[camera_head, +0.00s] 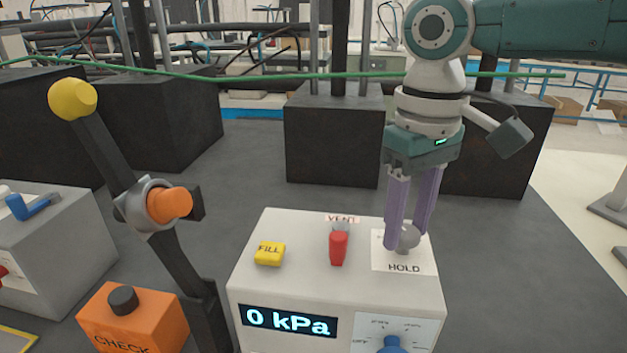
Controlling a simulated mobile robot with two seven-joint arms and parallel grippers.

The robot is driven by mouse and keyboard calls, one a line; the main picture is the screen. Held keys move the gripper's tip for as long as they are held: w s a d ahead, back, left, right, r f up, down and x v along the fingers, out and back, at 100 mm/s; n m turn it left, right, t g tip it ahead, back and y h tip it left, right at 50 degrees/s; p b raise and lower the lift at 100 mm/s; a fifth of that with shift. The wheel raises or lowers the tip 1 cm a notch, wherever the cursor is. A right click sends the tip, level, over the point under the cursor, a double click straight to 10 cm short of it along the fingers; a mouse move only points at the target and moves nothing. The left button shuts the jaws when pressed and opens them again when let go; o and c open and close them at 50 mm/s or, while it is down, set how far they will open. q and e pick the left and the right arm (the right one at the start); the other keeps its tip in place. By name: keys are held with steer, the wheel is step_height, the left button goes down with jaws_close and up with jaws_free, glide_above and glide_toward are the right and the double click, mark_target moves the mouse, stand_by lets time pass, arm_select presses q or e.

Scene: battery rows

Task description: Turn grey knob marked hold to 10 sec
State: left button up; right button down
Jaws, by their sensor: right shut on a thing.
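The grey knob (407,238) sits on a white plate (386,260) marked HOLD, at the right of the white box's (258,230) top. My right gripper (406,242) comes down from above, its two purple fingers on either side of the knob, shut on it. The fingers partly hide the knob and the markings behind it, so its setting cannot be read. My left gripper is not in view.
The box also bears a yellow FILL button (269,254), a red VENT lever (339,248), a display (288,320) reading 0 kPa and a blue knob (391,345). A black lever (107,150) with a yellow ball and an orange CHECK box (135,325) stand left.

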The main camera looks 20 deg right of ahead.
steer(key=m+p, duration=0.1)
steer(key=p, duration=0.1)
steer(key=m+p, duration=0.4)
steer(key=shift+s+r+p, duration=0.1)
steer(key=shift+r+p, duration=0.15)
steer(key=shift+p, duration=0.1)
steer(key=m+p, duration=0.2)
steer(key=m, duration=0.1)
steer(key=m+p, duration=0.2)
steer(key=m, duration=0.2)
steer(key=shift+f+p, duration=0.15)
steer(key=shift+p, duration=0.25)
steer(key=m+p, duration=0.1)
steer(key=m, duration=0.3)
steer(key=shift+f+m, duration=0.1)
steer(key=shift+m, duration=0.2)
steer(key=shift+c, duration=1.8)
jaws_free()
